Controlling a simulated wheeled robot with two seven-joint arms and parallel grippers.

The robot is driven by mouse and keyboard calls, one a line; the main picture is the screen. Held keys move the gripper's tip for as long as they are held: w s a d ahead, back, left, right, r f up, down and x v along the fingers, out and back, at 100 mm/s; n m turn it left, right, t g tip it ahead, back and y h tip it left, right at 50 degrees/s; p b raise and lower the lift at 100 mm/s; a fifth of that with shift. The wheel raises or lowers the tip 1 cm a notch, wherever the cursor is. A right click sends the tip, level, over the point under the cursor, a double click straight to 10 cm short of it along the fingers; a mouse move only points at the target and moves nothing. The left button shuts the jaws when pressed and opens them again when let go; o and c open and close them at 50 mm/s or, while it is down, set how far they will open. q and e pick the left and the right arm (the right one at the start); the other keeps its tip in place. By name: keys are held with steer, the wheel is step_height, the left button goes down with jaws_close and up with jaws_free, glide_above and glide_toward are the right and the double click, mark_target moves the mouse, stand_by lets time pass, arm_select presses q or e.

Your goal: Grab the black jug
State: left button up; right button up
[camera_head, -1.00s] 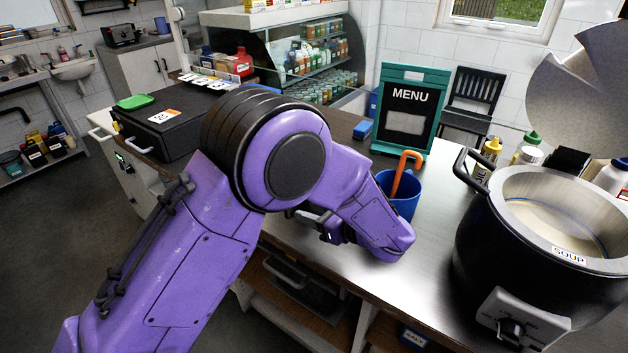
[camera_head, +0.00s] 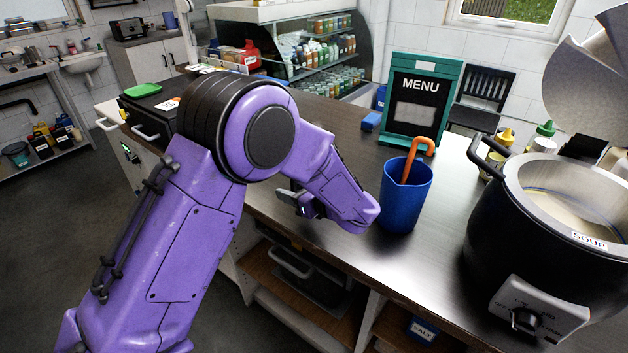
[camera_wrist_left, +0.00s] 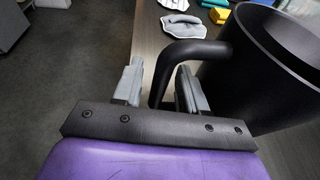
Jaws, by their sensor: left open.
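The black jug (camera_wrist_left: 275,60) shows in the left wrist view at the right, with its curved black handle (camera_wrist_left: 190,50) reaching left towards my fingers. I cannot tell whether the fingers touch the handle. In the head view my left gripper (camera_head: 300,203) is partly hidden by my purple arm, over the counter's front edge. I do not make out the jug there. My right gripper is not in view.
A blue cup (camera_head: 405,200) with an orange-handled tool stands right of my arm. A large black soup pot (camera_head: 510,240) stands at the far right. A menu board (camera_head: 420,105) is behind. White gloves or cloths (camera_wrist_left: 195,27) lie on the counter beyond the handle.

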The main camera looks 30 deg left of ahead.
arm_select(q)
steer(key=shift+s, duration=0.1)
steer(key=shift+c, duration=0.6)
jaws_close()
steer(key=shift+r, duration=0.15)
steer(key=shift+r, duration=0.25)
steer(key=shift+r+p, duration=1.2)
steer(key=shift+r, duration=0.95)
